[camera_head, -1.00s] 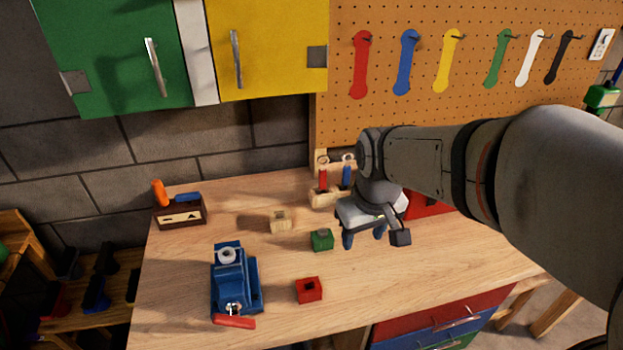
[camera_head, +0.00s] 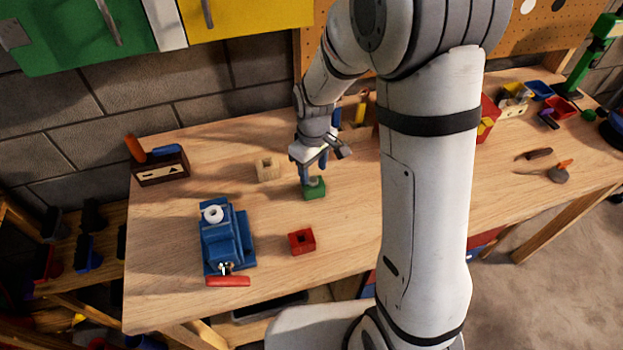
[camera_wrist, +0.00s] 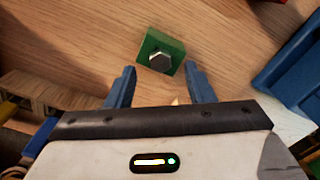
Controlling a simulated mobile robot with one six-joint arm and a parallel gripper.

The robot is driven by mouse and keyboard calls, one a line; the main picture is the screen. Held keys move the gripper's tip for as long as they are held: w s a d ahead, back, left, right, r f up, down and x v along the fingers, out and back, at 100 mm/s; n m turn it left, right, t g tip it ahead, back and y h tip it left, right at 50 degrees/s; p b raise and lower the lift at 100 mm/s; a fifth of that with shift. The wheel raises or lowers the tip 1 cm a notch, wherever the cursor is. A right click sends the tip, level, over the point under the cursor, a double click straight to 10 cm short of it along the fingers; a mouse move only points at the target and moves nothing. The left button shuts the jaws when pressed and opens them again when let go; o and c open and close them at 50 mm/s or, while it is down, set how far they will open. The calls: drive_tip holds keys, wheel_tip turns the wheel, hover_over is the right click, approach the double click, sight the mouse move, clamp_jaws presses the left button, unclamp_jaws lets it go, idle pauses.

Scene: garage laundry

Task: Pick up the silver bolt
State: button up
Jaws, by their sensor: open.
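The silver bolt (camera_wrist: 160,61) shows its hexagonal head in the wrist view, seated in a small green block (camera_wrist: 152,43). The green block (camera_head: 314,189) also shows on the workbench in the head view, where my gripper partly covers the bolt. My gripper (camera_wrist: 158,72) is open, with its two blue fingers apart. In the wrist view the block and bolt appear in line with the gap between the fingertips, slightly beyond them. In the head view my gripper (camera_head: 313,176) hangs just over the block. Whether a finger touches the block cannot be told.
A red block (camera_head: 301,242) and a wooden block (camera_head: 268,168) with holes stand near the green one. A blue vise (camera_head: 226,243) stands to the left. A brown toolbox (camera_head: 160,167) sits at the back left. The wooden bench (camera_head: 340,225) is bare between them.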

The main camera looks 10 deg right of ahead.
sight(313, 186)
drive_tip(key=shift+f, duration=1.35)
drive_tip(key=shift+c, duration=0.2)
clamp_jaws()
